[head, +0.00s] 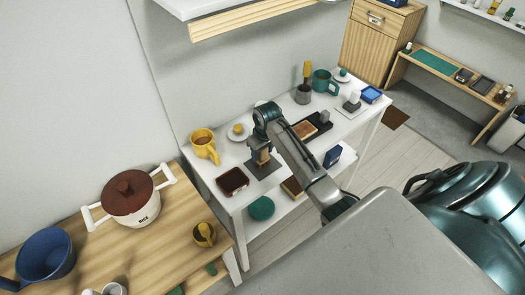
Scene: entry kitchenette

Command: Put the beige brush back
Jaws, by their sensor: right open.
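My right arm reaches in over the white table (238,200), and its gripper (259,146) points down near the table's left part. The gripper is small here, but its jaws are open. A beige-brown upright thing (262,157), perhaps the beige brush, shows just below the jaws. It stands over a dark square mat (262,170); I cannot tell whether the jaws touch it. My left gripper is out of view.
A yellow mug (205,143), a plate (238,137) and a dark red tray (232,181) are near the gripper. A dark tray (319,128), a grey cup with a yellow-handled tool (303,94) and a green mug (322,80) stand farther right. A pot (133,208) sits on the wooden counter.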

